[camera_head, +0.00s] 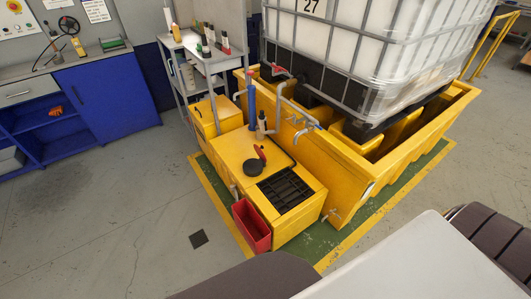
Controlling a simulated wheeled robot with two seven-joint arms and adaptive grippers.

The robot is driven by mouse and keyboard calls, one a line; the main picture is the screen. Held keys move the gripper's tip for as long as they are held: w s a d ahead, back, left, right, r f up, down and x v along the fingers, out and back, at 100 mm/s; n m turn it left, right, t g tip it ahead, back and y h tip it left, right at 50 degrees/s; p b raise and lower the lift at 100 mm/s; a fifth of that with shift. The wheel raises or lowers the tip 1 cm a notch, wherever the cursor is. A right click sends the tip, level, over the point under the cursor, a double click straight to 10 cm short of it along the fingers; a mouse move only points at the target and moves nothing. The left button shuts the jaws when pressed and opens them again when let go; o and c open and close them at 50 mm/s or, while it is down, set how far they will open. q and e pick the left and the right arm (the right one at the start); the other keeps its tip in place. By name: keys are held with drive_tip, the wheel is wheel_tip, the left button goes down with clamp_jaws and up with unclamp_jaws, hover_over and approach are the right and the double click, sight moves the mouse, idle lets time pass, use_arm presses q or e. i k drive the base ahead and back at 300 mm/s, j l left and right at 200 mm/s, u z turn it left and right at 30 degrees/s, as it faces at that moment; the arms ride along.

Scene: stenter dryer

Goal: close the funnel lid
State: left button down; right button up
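No part is clearly recognisable as a funnel with a lid. A yellow unit (227,153) stands on the floor in front of the large caged tank. A flat round black piece (253,168) lies on its top, and it may be a lid, but I cannot tell. A small red piece (261,154) is just behind it. A black grate (286,190) covers the front right part of the top. Neither of my grippers is in view.
The caged white tank (345,45) stands in a yellow spill basin (345,185). A red bin (252,226) hangs on the unit's front. A grey shelf cart (210,65) and blue workbench (105,93) stand behind to the left. The grey floor (110,215) at left is mostly clear.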

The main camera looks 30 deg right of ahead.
sight(258, 150)
drive_tip(key=l+u, duration=0.1)
drive_tip(key=l, duration=0.5)
drive_tip(key=k+l+u, duration=0.1)
drive_tip(key=l, duration=1.3)
drive_tip(key=k+l+u, duration=0.1)
drive_tip(key=l, duration=0.7)
